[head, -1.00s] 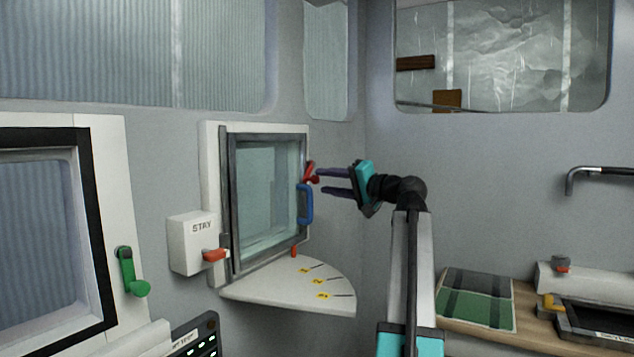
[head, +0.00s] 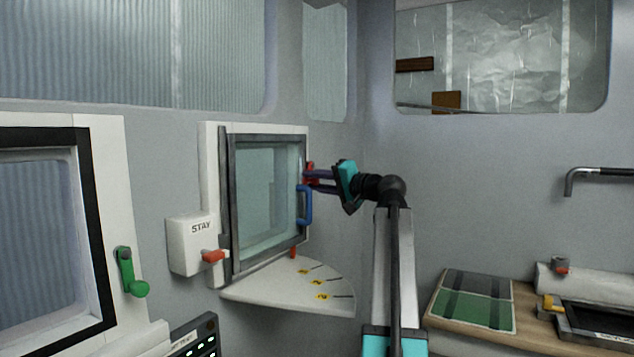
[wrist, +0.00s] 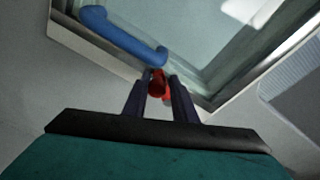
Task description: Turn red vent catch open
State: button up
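The red vent catch (head: 309,168) sits on the right edge of the grey-framed glass vent window, above the blue handle (head: 305,204). My gripper (head: 312,180) is at the catch, reaching in from the right. In the wrist view the red catch (wrist: 157,84) lies between the two dark fingertips, which look closed on it from both sides. The fingers partly hide the catch, so its exact angle is hard to tell. The blue handle (wrist: 118,36) is just beyond the fingertips in the wrist view. The vent window (head: 268,190) looks closed in its frame.
A white quarter-round shelf (head: 270,290) with yellow number marks is below the window. A green handle (head: 129,272) is farther left. A bench (head: 470,325) with a plaid cloth is at right.

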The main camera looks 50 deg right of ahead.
jog(key=shift+d, duration=0.3)
jog(key=shift+a+f, duration=0.1)
jog(key=shift+b, duration=0.3)
jog(key=shift+f+n+b, duration=0.25)
jog(key=shift+n+b, duration=0.15)
jog(key=shift+n, duration=0.1)
jog(key=shift+w+d+f+n+t+y+b, duration=0.2)
jog(key=shift+d+n+b, duration=0.4)
jog(key=shift+n+b, duration=0.75)
jog(key=shift+w+d+f+n+t+y+b, duration=0.15)
jog(key=shift+d+n+b, duration=0.5)
jog(key=shift+n+b, duration=0.7)
jog(key=shift+w+d+f+n+t+y+b, duration=0.2)
jog(key=shift+d+n+b, duration=0.4)
jog(key=shift+n+b, duration=0.75)
jog(key=shift+s+r, duration=0.1)
jog(key=shift+s, duration=0.05)
jog(key=shift+c, duration=0.2)
